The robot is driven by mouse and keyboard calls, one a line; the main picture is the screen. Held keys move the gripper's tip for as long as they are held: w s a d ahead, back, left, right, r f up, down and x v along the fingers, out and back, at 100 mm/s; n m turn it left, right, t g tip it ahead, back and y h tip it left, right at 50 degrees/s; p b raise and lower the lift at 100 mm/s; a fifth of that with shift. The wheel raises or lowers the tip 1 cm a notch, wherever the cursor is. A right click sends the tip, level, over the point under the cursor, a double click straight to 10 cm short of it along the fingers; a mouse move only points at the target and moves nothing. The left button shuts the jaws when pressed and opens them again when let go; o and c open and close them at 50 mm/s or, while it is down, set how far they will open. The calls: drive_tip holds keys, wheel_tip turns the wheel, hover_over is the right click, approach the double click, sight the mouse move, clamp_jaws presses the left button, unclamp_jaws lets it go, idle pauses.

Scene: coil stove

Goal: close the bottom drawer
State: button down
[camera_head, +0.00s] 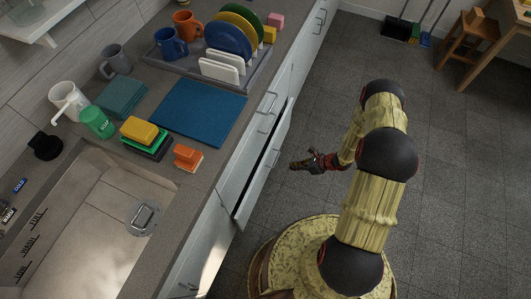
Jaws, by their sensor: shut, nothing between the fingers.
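A white drawer (254,185) stands partly open under the counter, with a dark gap between its front panel and the cabinet. Its bar handle (276,157) is on the outer face. I cannot tell for certain from this angle which level it is. My gripper (293,165) is just to the right of the drawer front, near its handle, pointing left toward it. It looks slim and shut, with nothing held. A small gap seems to separate the fingertips from the handle, but whether they touch is hard to tell.
The counter (225,140) above holds a dish rack (215,72), a blue mat (200,112), mugs and sponges beside a sink (90,220). More closed drawers (285,85) run along the cabinet. The tiled floor (310,115) around my gripper is clear. A wooden stool (463,45) stands far right.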

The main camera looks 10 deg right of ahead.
drive_tip(key=shift+w+a+f+n+t+b, duration=0.1)
drive_tip(key=shift+w+a+f+n+b, duration=0.35)
drive_tip(key=shift+w+a+f+b, duration=0.7)
drive_tip(key=shift+w+a+f+n+t+b, duration=0.1)
drive_tip(key=shift+w+a+f+n+b, duration=0.3)
drive_tip(key=shift+w+a+f, duration=1.1)
drive_tip(key=shift+w+a+f+n+t+b, duration=0.1)
drive_tip(key=shift+w+a+f+n+b, duration=0.35)
drive_tip(key=shift+w+a+b, duration=1)
drive_tip(key=shift+s+a+p, duration=0.4)
drive_tip(key=shift+a+p, duration=0.1)
drive_tip(key=shift+p, duration=0.15)
